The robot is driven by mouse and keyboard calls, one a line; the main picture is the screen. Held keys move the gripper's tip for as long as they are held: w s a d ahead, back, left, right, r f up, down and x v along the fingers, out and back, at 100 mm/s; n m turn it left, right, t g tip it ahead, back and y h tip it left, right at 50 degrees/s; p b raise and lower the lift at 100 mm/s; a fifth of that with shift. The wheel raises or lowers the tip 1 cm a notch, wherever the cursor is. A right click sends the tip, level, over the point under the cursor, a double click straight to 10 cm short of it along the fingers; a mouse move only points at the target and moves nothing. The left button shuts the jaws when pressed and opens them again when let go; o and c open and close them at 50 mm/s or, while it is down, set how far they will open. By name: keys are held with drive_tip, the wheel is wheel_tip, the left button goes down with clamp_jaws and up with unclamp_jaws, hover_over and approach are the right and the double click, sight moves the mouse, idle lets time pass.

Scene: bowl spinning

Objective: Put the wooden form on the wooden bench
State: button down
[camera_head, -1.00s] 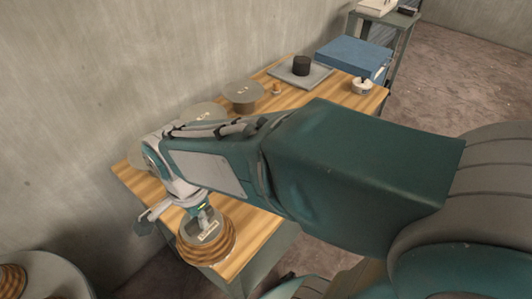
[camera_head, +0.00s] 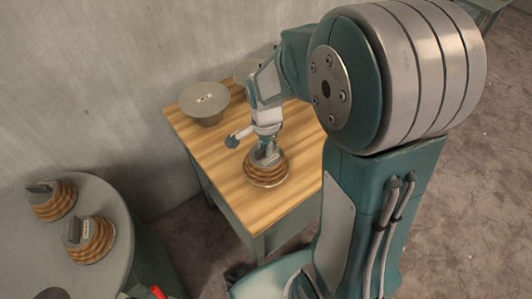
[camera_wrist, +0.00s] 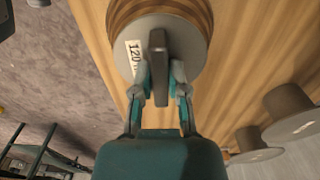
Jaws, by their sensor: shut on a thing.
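The wooden form (camera_head: 267,174) is a ringed wooden piece with a grey top and an upright handle. In the head view it is upright over the front part of the wooden bench (camera_head: 225,157), and I cannot tell if its base touches the top. My gripper (camera_head: 264,146) is above it, shut on the handle. In the wrist view the form (camera_wrist: 195,22) shows a label reading 120 on its grey plate, and the gripper (camera_wrist: 160,72) has a finger on each side of the handle. The bench's wood grain (camera_wrist: 245,70) lies beneath.
A grey round form (camera_head: 204,100) stands at the bench's back left; another is partly behind my arm. A round grey table (camera_head: 115,215) at left holds two similar wooden forms (camera_head: 52,198), (camera_head: 90,240). The bench's left part is clear.

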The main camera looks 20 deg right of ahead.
sight(264, 155)
drive_tip(key=f, duration=0.3)
drive_tip(key=shift+w+a+f, duration=0.1)
drive_tip(key=shift+a, duration=0.1)
drive_tip(key=shift+d, duration=0.1)
drive_tip(key=c, duration=0.6)
unclamp_jaws()
drive_tip(key=shift+f, duration=0.1)
drive_tip(key=shift+c, duration=0.2)
